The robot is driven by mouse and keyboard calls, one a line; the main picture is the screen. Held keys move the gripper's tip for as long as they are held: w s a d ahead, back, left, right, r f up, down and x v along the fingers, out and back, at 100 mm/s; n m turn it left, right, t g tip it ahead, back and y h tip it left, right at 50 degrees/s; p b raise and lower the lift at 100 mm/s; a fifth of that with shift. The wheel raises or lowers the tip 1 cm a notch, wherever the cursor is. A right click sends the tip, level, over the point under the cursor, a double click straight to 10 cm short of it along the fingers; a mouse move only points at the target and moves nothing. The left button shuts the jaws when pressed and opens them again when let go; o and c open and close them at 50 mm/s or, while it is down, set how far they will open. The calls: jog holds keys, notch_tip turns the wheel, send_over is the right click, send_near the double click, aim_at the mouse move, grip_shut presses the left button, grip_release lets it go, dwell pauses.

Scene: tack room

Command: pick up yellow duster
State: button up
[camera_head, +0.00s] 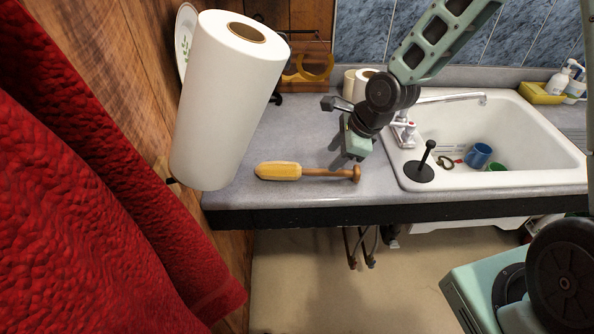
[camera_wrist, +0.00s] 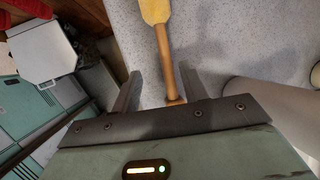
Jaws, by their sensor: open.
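The yellow duster (camera_head: 278,171) lies flat on the grey counter near its front edge. Its yellow head points left and its brown wooden handle ends in a knob at the right. My gripper (camera_head: 348,158) is over the counter close to the handle's knob end. In the wrist view my gripper (camera_wrist: 160,75) is open, with the handle of the duster (camera_wrist: 162,48) showing between the two fingers. The duster's head is cut off at the top of that view, and the knob end is partly hidden by my gripper. Nothing is held.
A paper towel roll (camera_head: 228,100) stands left of the duster. A white sink (camera_head: 560,165) with a black plunger (camera_head: 424,168), blue mug (camera_head: 478,155) and green cup lies to the right. A red towel (camera_head: 90,190) hangs at left. The counter behind the duster is mostly clear.

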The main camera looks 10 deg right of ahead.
aim_at(320, 170)
jog(key=x, duration=0.3)
jog(key=shift+a+f, duration=0.1)
jog(key=shift+f, duration=0.1)
jog(key=p+x, duration=0.1)
jog(key=x, duration=0.1)
jog(key=p+x, duration=0.1)
jog(key=x, duration=0.1)
jog(key=shift+w+p, duration=0.3)
jog(key=shift+w, duration=0.15)
jog(key=shift+w+f, duration=0.1)
jog(key=shift+f, duration=0.35)
grip_shut()
